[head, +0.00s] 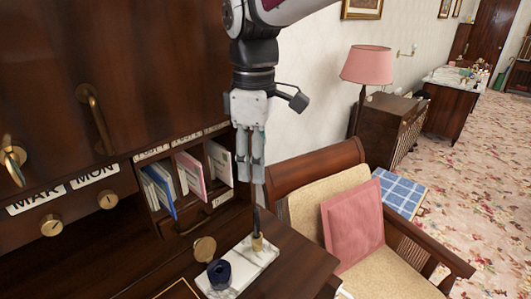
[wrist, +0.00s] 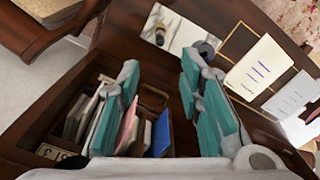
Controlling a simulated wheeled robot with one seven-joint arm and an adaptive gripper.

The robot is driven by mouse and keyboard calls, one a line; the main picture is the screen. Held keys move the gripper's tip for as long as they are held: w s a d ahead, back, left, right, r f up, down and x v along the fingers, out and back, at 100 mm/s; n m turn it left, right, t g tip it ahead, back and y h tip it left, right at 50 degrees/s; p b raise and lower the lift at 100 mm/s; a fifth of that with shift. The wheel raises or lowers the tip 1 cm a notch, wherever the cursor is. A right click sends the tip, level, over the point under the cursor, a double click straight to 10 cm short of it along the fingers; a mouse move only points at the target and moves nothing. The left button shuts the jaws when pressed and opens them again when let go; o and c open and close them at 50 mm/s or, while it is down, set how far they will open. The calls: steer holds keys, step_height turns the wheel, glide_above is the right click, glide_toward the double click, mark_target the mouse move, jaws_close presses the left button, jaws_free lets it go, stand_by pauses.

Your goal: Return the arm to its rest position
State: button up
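My gripper (head: 250,172) hangs fingers-down from my arm, in front of the letter slots and above the desk, in the head view. In the wrist view its two teal-padded fingers (wrist: 160,72) stand apart with nothing between them. It is open and empty. A thin dark pen (head: 256,220) stands upright in a gold holder on a white marble stand (head: 262,262), just below my gripper. I cannot tell exactly how far the fingertips are from the pen's top. The stand also shows in the wrist view (wrist: 178,28).
Letter slots (head: 190,172) hold several envelopes close beside my gripper. A dark ink pot (head: 219,272) sits on the stand. A wooden armchair (head: 300,176) with a pink cushion (head: 352,225) is right of the desk. Open carpeted floor (head: 460,180) lies farther right.

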stand_by(0.3)
steer(key=s+d+r+m+t, duration=0.1)
steer(key=s+d+r+m, duration=0.2)
steer(key=d, duration=0.4)
steer(key=s+d+r+m+t, duration=0.1)
steer(key=s+d+m+t, duration=0.2)
steer(key=d, duration=0.4)
steer(key=s+d+f+m+t, duration=0.1)
steer(key=s+d+f+m, duration=0.2)
steer(key=s+d+m, duration=0.6)
steer(key=shift+s+d+f+m+t, duration=0.3)
steer(key=shift+s+f+m, duration=0.1)
steer(key=shift+s, duration=0.3)
